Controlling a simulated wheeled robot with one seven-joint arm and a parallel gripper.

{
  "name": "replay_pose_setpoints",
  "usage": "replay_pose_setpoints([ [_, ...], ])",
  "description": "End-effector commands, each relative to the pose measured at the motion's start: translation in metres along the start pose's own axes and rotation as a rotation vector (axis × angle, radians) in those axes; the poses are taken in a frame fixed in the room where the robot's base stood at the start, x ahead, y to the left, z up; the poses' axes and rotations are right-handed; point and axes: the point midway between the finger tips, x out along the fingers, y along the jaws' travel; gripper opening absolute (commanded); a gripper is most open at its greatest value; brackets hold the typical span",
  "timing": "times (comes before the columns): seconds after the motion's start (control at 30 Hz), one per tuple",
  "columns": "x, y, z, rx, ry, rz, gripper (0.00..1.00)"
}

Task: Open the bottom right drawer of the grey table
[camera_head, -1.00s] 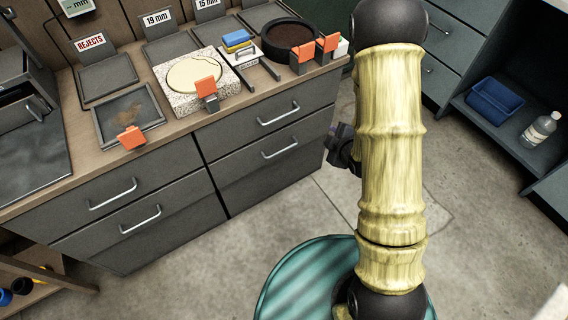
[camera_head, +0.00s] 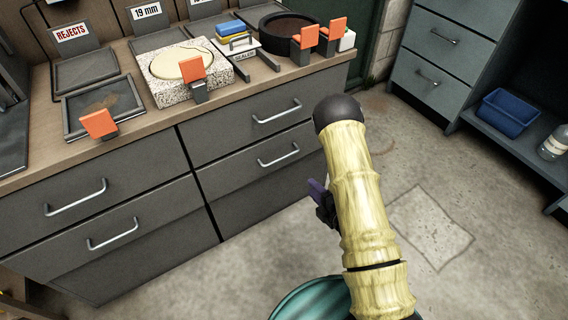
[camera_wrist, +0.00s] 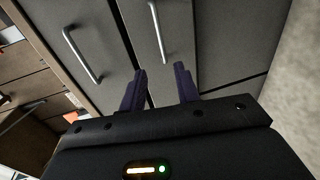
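The grey table (camera_head: 110,255) has a wooden top and drawers in two columns, each with a silver bar handle. The bottom right drawer (camera_head: 240,180) looks shut, with its handle (camera_head: 278,154) below the upper right drawer's handle (camera_head: 277,111). My gripper (camera_head: 318,196) is right of that drawer, partly hidden behind my arm. In the wrist view my gripper (camera_wrist: 160,69) is open and empty, its two dark purple fingers apart. What seems to be the bottom drawer's handle (camera_wrist: 158,32) lies beyond the fingertips, not between them. Another handle (camera_wrist: 82,52) is to its left.
On the tabletop (camera_head: 165,118) are orange clips, a stone slab (camera_head: 190,80), trays and a dark round pan (camera_head: 290,25). A grey cabinet (camera_head: 445,45) and a shelf with a blue bin (camera_head: 508,112) and a bottle (camera_head: 555,142) stand at right. The floor between is clear.

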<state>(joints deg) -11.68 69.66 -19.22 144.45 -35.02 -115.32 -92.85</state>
Motion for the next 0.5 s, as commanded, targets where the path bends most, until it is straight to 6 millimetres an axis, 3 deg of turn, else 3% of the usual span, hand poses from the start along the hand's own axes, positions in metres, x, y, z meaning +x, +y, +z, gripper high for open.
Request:
replay_pose_setpoints([
  [0.27,0.009,0.000,0.000,0.000,0.002,0.000,0.32],
  [0.5,0.045,-0.001,-0.001,0.000,0.003,0.004,0.32],
])
